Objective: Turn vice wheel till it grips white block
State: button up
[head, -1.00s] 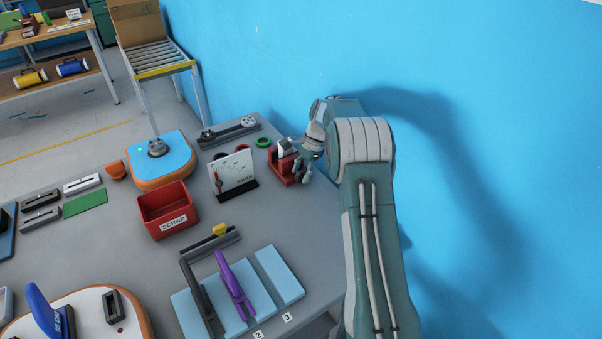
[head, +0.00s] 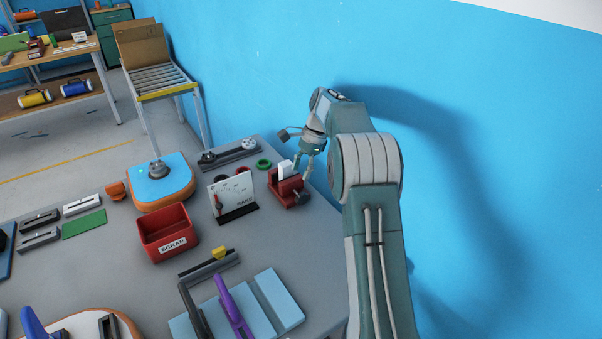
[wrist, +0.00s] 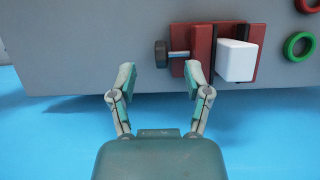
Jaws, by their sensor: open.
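The red vice (head: 287,190) stands near the back right edge of the grey table. In the wrist view the vice (wrist: 202,45) holds a white block (wrist: 236,60) between its red jaws; whether both jaws press on it I cannot tell. The white block (head: 285,168) also shows in the head view. The dark vice wheel (wrist: 161,54) sits on a short metal screw at the vice's left in the wrist view. The wheel (head: 301,198) faces front right in the head view. My gripper (wrist: 158,75) is open and empty, its fingertips apart below and either side of the wheel.
A white gauge board (head: 232,193) stands left of the vice. Green (wrist: 299,44) and red (wrist: 308,5) rings lie beside it. A red scrap bin (head: 167,234) is farther left. The blue wall (head: 450,130) is close behind my arm.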

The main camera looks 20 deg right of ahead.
aim_at(300, 194)
jog(key=shift+a+r+h, duration=0.25)
jog(key=shift+a+h, duration=0.05)
jog(key=shift+h, duration=0.8)
jog(key=shift+a+r+t+h, duration=0.1)
jog(key=shift+r+t+h, duration=0.1)
jog(key=shift+h, duration=0.3)
jog(key=shift+r+t+h, duration=0.1)
jog(key=shift+t+h, duration=0.1)
jog(key=shift+h, duration=0.3)
jog(key=shift+f, duration=0.15)
notch_tip(300, 194, down, 11)
jog(key=shift+s+r, duration=0.15)
jog(key=shift+r, duration=0.05)
grip_shut()
